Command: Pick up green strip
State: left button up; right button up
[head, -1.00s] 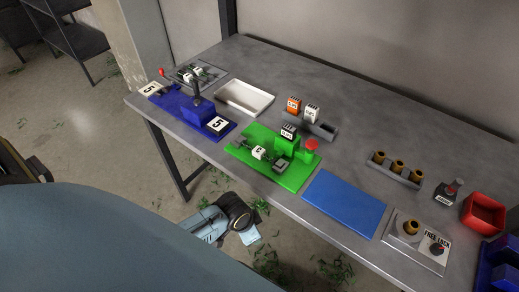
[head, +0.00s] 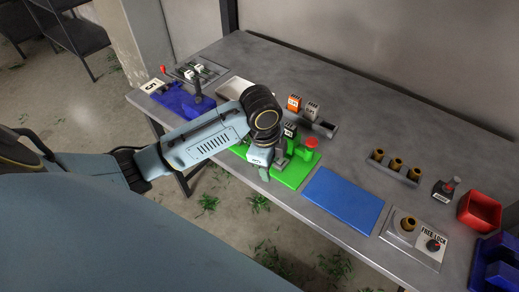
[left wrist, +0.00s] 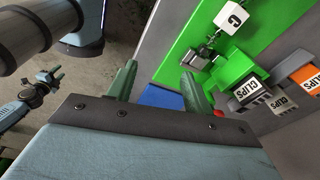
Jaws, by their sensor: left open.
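My left gripper (head: 270,162) is open above the front left part of the green fixture (head: 292,180), with its arm crossing from the left. In the left wrist view its two fingers (left wrist: 158,75) are apart with nothing between them. The green fixture's board (left wrist: 178,42) lies beyond the fingers there, with a white cube marked C (left wrist: 233,18) and a grey clamp (left wrist: 195,60) on it. I cannot make out a separate green strip. My gripper hides part of the fixture in the head view. A jointed blue-grey and black arm part shows at the left of the wrist view.
A blue mat (head: 343,199) lies right of the fixture. Clip boxes, one with an orange label (head: 293,102), stand behind it. A blue fixture (head: 183,102) and white tray (head: 236,88) are left. A red bin (head: 480,211) is far right. The table's back (head: 390,115) is clear.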

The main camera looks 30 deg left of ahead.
pick_arm(q)
jog(key=w+a+r+m+g+y, duration=0.1)
jog(key=w+a+r+m, duration=0.2)
jog(key=w+a+r, duration=0.45)
jog(key=f, duration=0.5)
jog(key=a+f, duration=0.1)
jog(key=f, duration=0.2)
jog(key=shift+s+b, duration=0.3)
jog(key=shift+s, duration=0.05)
jog(key=f, duration=0.5)
jog(key=shift+w+d+f, duration=0.2)
jog(key=shift+w+f, duration=0.05)
jog(key=shift+w, duration=0.1)
grip_shut()
notch_tip(320, 180, up, 13)
jog(key=p, duration=0.4)
jog(key=shift+d, duration=0.1)
